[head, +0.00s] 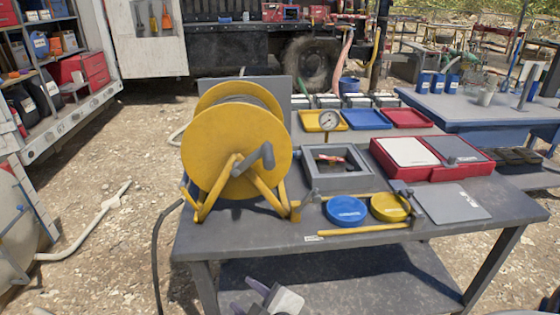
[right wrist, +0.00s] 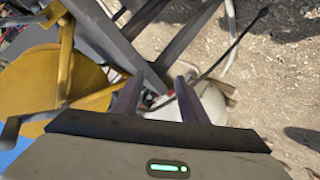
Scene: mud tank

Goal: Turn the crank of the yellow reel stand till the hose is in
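The yellow reel stand (head: 225,150) stands upright at the left end of the grey table. Its grey crank (head: 253,160) sticks out from the near face of the drum. A dark hose (head: 156,250) hangs off the table's left side to the ground. The winding inside the drum is mostly hidden. My right gripper (head: 247,295) is at the bottom edge, in front of and lower than the tabletop, apart from the crank. In the right wrist view its two fingers (right wrist: 157,92) are spread and empty, with the yellow reel (right wrist: 50,85) to their left. My left gripper is not in view.
Right of the reel on the table (head: 290,239) are a grey open box (head: 350,181), a blue lid (head: 346,210), a yellow lid (head: 390,207), a yellow bar (head: 360,229) and a red case (head: 430,172). Gravel ground lies left.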

